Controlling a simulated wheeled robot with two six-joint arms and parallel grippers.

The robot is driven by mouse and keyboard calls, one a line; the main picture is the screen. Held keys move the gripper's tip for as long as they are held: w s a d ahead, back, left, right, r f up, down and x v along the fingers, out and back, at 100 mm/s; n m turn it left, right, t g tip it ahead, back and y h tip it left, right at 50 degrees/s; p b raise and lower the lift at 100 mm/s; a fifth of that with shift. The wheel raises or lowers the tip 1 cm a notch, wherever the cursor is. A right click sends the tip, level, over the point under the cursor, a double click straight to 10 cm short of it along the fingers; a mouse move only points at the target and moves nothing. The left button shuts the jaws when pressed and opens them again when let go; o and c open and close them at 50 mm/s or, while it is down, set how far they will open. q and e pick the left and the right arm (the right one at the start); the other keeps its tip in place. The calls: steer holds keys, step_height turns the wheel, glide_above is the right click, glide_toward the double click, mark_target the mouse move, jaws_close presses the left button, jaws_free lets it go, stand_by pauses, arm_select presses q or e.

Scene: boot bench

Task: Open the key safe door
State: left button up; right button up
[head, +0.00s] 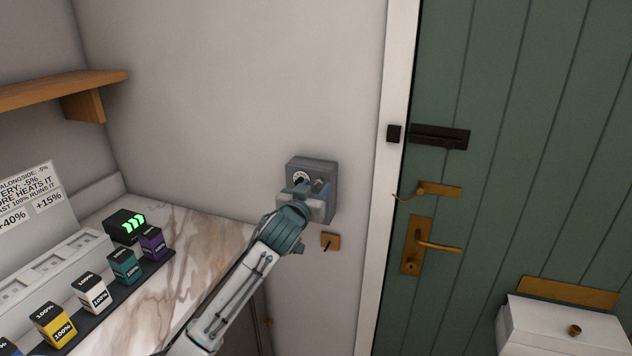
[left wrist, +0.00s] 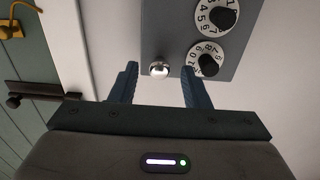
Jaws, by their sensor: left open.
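The key safe (head: 318,166) is a grey box fixed on the pale wall, left of the white door frame. Its front looks closed. The left wrist view shows its grey face (left wrist: 167,32), two white number dials with black knobs, an upper dial (left wrist: 221,18) and a lower dial (left wrist: 207,60), and a round silver knob (left wrist: 159,69) at the edge. My left gripper (head: 308,190) is in front of the safe and covers part of its face. Its fingers (left wrist: 160,80) are open, one on each side of the silver knob. I cannot tell whether they touch it. My right gripper is not in view.
A green door (head: 500,120) with brass handles and a dark latch (head: 440,137) stands to the right. A marble counter (head: 205,235) holds several coloured boxes at left. A wooden shelf (head: 60,90) juts out above it.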

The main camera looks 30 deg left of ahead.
arm_select(q)
steer(key=shift+w+a, duration=0.15)
steer(key=shift+w, duration=0.45)
steer(key=shift+w+f, duration=0.1)
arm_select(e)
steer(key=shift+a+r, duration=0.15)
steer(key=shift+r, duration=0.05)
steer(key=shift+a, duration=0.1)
arm_select(q)
jaws_close()
steer(key=shift+a, duration=0.1)
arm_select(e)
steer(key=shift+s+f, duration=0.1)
